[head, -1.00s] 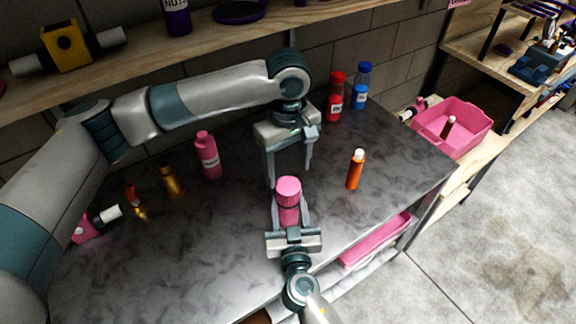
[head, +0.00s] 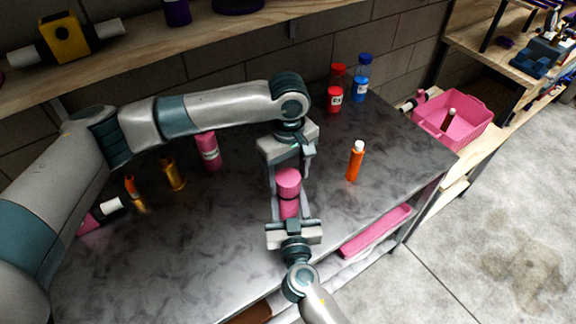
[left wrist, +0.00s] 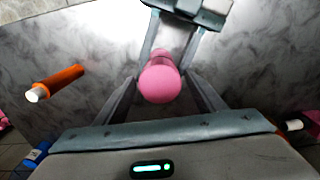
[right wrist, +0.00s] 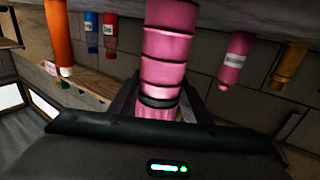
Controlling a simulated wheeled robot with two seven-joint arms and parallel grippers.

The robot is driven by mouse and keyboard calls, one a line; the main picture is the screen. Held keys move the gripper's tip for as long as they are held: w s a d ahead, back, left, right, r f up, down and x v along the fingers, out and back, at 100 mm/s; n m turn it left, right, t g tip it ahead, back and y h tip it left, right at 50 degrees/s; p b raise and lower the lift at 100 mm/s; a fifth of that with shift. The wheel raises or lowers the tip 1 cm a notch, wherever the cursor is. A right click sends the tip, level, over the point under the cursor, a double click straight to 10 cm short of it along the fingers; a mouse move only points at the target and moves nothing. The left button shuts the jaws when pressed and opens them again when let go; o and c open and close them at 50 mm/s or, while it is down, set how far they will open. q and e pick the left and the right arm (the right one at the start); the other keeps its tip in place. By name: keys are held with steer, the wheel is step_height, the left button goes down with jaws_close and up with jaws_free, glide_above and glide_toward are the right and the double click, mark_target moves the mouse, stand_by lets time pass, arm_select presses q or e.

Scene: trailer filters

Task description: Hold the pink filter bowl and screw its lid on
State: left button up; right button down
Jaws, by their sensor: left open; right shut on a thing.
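The pink filter bowl (head: 289,209) stands upright in my right gripper (head: 290,216), which is shut on it from the near side. The bowl also shows in the right wrist view (right wrist: 165,48), with a dark ring near one end. The pink lid (head: 288,179) sits at the bowl's top, in line with it; I cannot tell how tightly it is seated. My left gripper (head: 287,176) is open and points down, its fingers on either side of the lid. The left wrist view looks down on the lid's round top (left wrist: 160,84) between the open fingers.
An orange bottle (head: 355,161) stands to the right. Red (head: 335,92) and blue (head: 361,78) bottles stand at the back. A pink bottle (head: 208,151) and gold pieces (head: 171,174) are to the left. A pink crate (head: 453,124) is far right. The table's front left is clear.

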arm_select(q)
steer(key=shift+f, duration=0.85)
